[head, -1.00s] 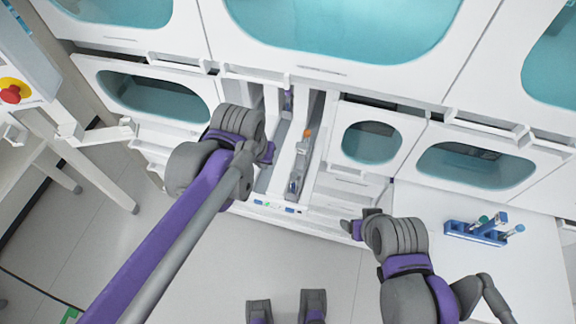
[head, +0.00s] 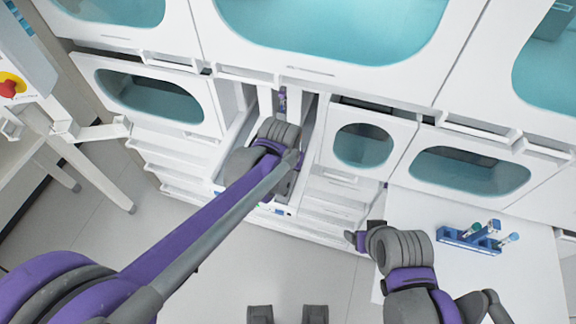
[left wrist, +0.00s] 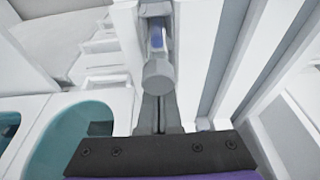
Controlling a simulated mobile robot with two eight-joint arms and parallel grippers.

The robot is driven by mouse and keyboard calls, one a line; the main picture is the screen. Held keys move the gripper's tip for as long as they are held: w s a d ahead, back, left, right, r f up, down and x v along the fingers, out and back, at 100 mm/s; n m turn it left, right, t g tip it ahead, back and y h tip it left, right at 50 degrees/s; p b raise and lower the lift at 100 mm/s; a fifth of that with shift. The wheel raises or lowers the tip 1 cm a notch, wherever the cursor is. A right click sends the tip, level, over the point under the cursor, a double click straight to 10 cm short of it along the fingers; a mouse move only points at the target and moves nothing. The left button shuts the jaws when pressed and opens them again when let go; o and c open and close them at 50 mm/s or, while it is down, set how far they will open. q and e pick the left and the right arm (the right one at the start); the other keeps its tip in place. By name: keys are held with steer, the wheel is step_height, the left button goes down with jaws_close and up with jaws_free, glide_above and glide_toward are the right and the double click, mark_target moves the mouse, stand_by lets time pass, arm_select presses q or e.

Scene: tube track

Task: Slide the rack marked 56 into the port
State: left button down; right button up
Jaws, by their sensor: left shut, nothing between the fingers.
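In the head view my left arm reaches over the white port bay (head: 306,122) below the large window, and its wrist hides most of the lanes and the rack in them. A small purple part (head: 283,98) shows deeper in the bay. In the left wrist view my left gripper (left wrist: 161,118) is shut and empty, pointing along a narrow lane. A round grey cap (left wrist: 158,75) and a blue tube (left wrist: 157,37) show just past it; I cannot tell whether they touch it. No 56 marking is legible. My right gripper (head: 358,236) hangs away from the bay; its jaw opening is unclear.
A blue rack with several tubes (head: 468,240) stands on the white counter (head: 480,285) at the right. White panels flank the bay closely on both sides. A red button (head: 10,88) is at the far left. The floor in front of the bay is clear.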

arm_select(q)
steer(key=shift+w, duration=0.1)
steer(key=w, duration=0.1)
steer(key=w+d, duration=0.1)
steer(key=w, duration=0.2)
steer(key=shift+w+d, duration=0.3)
steer(key=shift+w, duration=0.1)
steer(key=shift+r, duration=0.1)
